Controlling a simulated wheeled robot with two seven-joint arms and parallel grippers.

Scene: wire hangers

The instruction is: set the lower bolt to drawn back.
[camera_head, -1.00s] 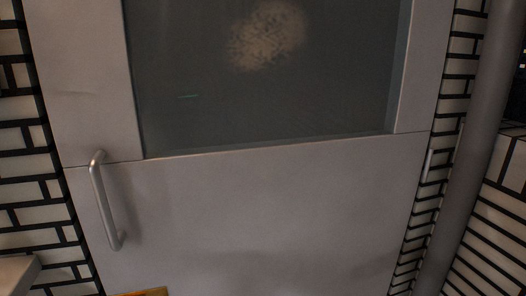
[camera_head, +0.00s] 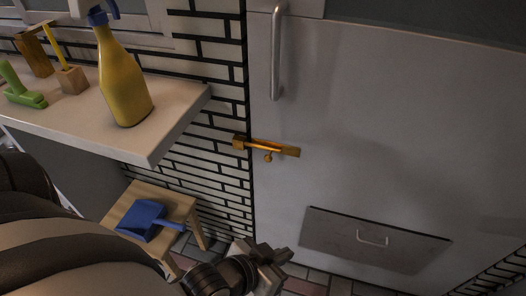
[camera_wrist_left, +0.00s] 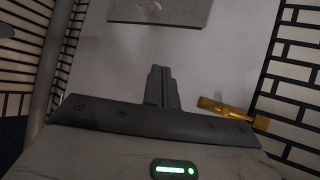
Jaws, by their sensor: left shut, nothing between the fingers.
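A brass bolt (camera_head: 285,150) is mounted on the grey door near its left edge, below the handle; a small round knob hangs from it. Its rod appears to cross the door edge to a brass keeper (camera_head: 240,142) on the tiled wall side. It is the only bolt in view. The bolt also shows in the left wrist view (camera_wrist_left: 222,107), to the right of my gripper. My left gripper (camera_head: 272,262) is below the bolt and apart from it. In the left wrist view its fingers (camera_wrist_left: 159,72) are together and empty. My right gripper is out of view.
A vertical handle (camera_head: 278,52) is above the bolt. A flap (camera_head: 335,235) with a small pull is low on the door. At the left, a shelf (camera_head: 170,128) carries a yellow spray bottle (camera_head: 122,85) and brushes. A wooden stool (camera_head: 190,205) with a blue dustpan (camera_head: 148,218) stands below.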

